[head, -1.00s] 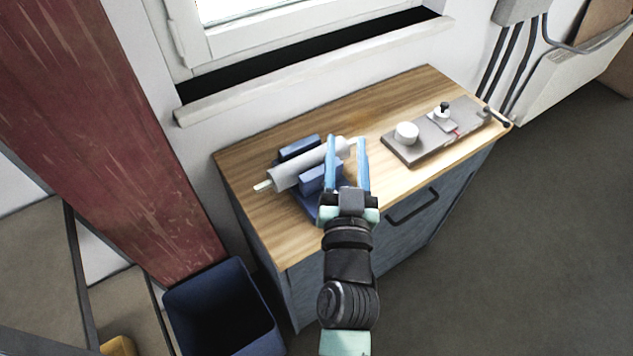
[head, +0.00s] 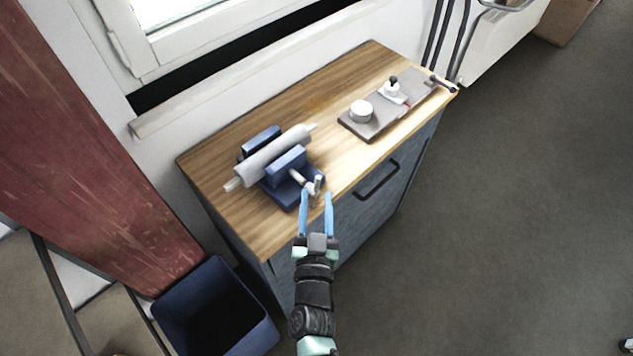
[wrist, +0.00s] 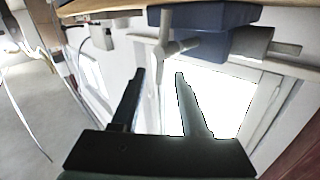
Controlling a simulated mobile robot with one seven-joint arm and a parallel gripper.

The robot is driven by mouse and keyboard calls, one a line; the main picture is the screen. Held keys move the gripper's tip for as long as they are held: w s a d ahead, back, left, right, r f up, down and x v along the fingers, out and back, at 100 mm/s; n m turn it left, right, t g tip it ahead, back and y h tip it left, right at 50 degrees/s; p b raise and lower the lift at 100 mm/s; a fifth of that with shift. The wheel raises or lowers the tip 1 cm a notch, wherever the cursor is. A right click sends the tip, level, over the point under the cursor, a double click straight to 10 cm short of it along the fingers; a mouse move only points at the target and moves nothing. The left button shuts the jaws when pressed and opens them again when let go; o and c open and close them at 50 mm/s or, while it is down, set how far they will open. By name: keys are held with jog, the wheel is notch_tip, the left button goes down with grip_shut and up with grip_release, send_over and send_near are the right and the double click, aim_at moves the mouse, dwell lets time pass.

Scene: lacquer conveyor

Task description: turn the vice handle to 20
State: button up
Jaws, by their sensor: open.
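The blue vice (head: 287,160) sits on the left part of the wooden bench top, with a grey cylinder (head: 262,160) clamped between its jaws. Its light grey handle (head: 317,186) is a crossbar on a screw at the vice's front. The handle also shows in the wrist view (wrist: 168,46), ahead of the fingertips, with the blue vice body (wrist: 210,18) beside it. My gripper (head: 315,199) is open and empty, its blue fingers pointing at the handle. In the wrist view, my gripper (wrist: 160,73) has a gap between its fingers. No scale marks or numbers are readable.
A grey plate (head: 390,105) with a white knob (head: 361,111) and a small dark-topped lever (head: 393,87) lies on the bench's right. A blue bin (head: 215,310) stands on the floor at left. A dark drawer handle (head: 376,180) juts from the cabinet front.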

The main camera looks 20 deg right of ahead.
aim_at(317, 187)
jog(key=shift+x, duration=2.2)
grip_shut()
